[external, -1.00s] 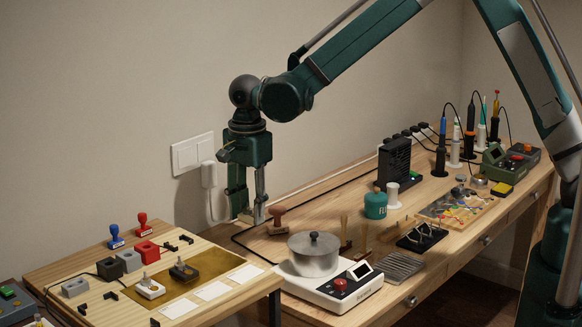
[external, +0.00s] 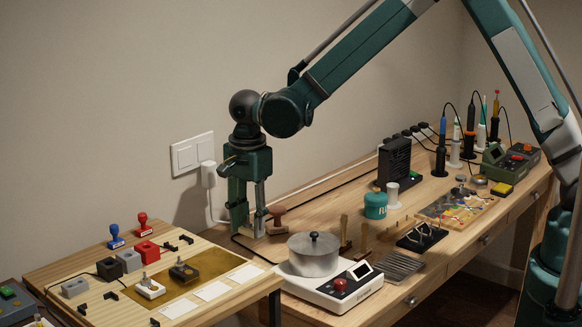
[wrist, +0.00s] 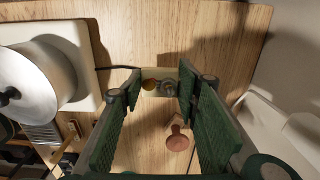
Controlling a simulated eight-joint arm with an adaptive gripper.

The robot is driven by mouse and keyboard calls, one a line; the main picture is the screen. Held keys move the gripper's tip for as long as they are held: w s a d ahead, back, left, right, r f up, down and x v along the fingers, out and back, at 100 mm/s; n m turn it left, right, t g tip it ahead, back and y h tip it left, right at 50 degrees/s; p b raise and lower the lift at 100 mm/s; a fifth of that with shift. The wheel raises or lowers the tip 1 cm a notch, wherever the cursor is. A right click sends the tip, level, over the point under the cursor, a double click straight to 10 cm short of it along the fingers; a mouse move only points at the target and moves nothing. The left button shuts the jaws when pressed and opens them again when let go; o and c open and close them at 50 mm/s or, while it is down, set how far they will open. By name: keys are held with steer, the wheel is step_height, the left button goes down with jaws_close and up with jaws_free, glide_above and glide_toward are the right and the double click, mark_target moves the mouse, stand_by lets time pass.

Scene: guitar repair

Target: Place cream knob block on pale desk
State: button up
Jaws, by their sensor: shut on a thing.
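My gripper (external: 250,230) points straight down over the back left end of the long pale wooden desk (external: 315,212). Its fingers are shut on the cream knob block (wrist: 185,78). In the wrist view the block sits between the fingertips, with a grey knob and a gold round spot on it. In the external view the fingers hide most of the block. I cannot tell whether its underside touches the desk.
A brown-handled stamp (external: 278,220) stands close right of my gripper. A metal pot (external: 314,254) sits on a white scale (external: 332,288) in front. A second wooden bench (external: 210,246) at left holds small blocks and stamps. The wall with a switch plate (external: 193,154) is behind.

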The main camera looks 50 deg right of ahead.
mark_target(251, 257)
steer(key=shift+f, duration=1.3)
steer(key=shift+f+b, duration=0.5)
steer(key=shift+f, duration=1.35)
steer(key=shift+f, duration=0.2)
steer(key=o, duration=0.9)
steer(key=shift+r, duration=0.15)
step_height(251, 257, up, 12)
steer(key=shift+r+p, duration=0.1)
steer(key=shift+p, duration=0.85)
steer(key=shift+d, duration=0.1)
